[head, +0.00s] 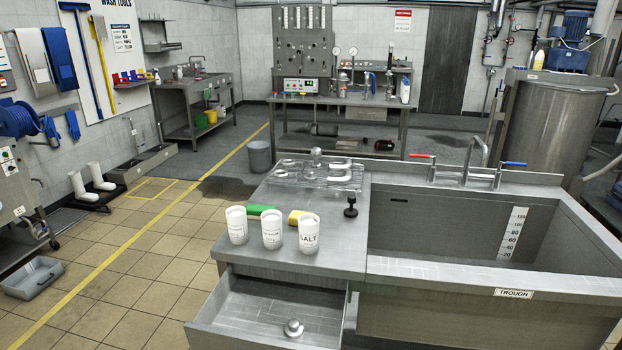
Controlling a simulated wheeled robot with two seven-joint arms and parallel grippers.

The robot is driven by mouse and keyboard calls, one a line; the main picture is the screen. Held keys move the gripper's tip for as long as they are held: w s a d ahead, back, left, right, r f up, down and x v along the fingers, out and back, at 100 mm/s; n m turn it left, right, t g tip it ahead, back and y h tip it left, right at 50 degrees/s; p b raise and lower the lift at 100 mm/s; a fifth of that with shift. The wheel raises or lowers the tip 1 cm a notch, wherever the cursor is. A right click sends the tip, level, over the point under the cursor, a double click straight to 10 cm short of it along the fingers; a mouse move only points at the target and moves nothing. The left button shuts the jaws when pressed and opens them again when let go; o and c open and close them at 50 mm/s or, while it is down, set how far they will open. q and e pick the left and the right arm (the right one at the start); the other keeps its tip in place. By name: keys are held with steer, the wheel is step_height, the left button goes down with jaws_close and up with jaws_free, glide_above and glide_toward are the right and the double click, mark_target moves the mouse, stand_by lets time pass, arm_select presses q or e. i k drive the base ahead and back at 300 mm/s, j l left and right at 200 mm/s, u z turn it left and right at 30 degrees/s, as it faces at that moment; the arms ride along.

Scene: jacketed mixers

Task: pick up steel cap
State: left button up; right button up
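A small round steel piece that looks like the steel cap (293,327) lies in the open drawer (225,310), near its front. It has a flat rim and a raised round middle. The drawer is pulled out below the steel counter (265,262), and nothing else shows in it. Neither of my grippers is in view.
Three white labelled tubs, one marked SALT (309,233), stand near the counter's front edge. Behind them lie a green block (262,210) and a yellow sponge (297,217). The deep trough (430,270) is on the right.

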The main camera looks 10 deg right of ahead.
mark_target(310, 176)
steer(key=i+j+u, duration=0.15)
steer(key=u, duration=0.3)
steer(key=i+j+u, duration=0.2)
steer(key=u, duration=0.25)
steer(key=i+j+u, duration=0.25)
steer(key=u, duration=0.2)
steer(key=i+j+u, duration=0.15)
steer(key=u, duration=0.15)
steer(key=i+u, duration=0.3)
steer(key=i+z, duration=0.35)
steer(key=z, duration=0.15)
steer(key=i+j+z, duration=0.2)
steer(key=z, duration=0.3)
steer(key=i+z, duration=0.1)
steer(key=z, duration=0.3)
steer(key=i+z, duration=0.1)
steer(key=z, duration=0.3)
steer(key=i+j+z, duration=0.1)
steer(key=z, duration=0.3)
steer(key=j+z, duration=0.15)
steer(key=z, duration=0.25)
steer(key=i+j+z, duration=0.1)
steer(key=z, duration=0.3)
